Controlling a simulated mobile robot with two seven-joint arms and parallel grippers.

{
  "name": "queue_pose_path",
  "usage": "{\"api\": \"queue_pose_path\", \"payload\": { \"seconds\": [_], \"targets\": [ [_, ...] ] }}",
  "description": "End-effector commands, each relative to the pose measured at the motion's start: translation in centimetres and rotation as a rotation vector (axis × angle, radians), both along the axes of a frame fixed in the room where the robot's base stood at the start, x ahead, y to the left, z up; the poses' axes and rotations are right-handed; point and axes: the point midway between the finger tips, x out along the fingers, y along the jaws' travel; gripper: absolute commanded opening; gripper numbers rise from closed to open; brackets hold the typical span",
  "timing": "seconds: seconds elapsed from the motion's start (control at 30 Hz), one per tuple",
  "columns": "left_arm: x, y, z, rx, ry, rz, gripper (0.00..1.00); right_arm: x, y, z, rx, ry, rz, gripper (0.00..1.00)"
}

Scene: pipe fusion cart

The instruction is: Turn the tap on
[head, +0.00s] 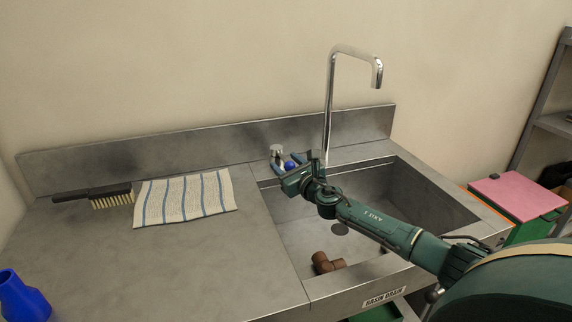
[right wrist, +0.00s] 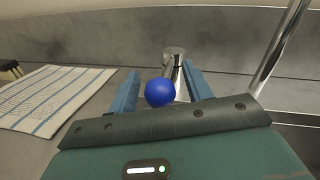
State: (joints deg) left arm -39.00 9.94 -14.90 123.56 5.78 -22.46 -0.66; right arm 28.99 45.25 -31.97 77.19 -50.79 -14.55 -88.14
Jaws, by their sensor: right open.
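The tap has a tall chrome spout (head: 330,95) that rises behind the sink and bends over at the top. Its small chrome valve body (head: 277,150) stands at the sink's back left and shows in the right wrist view (right wrist: 173,56). A blue ball knob (right wrist: 160,92) is in front of the valve; it also shows in the head view (head: 289,165). My right gripper (right wrist: 160,72) is open, with its blue fingers on either side of the ball and gaps visible to both. Its body partly hides the valve in the head view. My left gripper is not in view.
The steel sink basin (head: 390,205) holds brown pipe fittings (head: 326,262). A striped cloth (head: 185,198) and a brush (head: 95,195) lie on the counter to the left. A blue object (head: 22,298) stands at the front left. The counter between is clear.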

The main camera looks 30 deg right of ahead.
Motion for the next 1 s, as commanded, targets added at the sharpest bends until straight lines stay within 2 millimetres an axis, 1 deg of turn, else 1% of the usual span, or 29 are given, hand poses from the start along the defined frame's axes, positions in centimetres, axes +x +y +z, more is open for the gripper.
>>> {"api": "queue_pose_path", "payload": {
  "seconds": [0.1,0.37,0.9,1.0],
  "targets": [
    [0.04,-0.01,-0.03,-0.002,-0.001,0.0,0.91,0.5,0.0,0.01,0.0,0.0,0.001,0.5],
    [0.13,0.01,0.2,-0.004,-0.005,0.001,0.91,0.57,0.0,0.03,-0.001,0.0,0.001,0.5],
    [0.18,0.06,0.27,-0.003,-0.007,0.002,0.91,0.54,-0.03,0.03,0.0,0.0,0.0,0.06],
    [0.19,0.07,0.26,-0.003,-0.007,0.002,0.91,0.54,-0.03,0.03,0.0,0.0,0.0,0.0]
  ]
}}
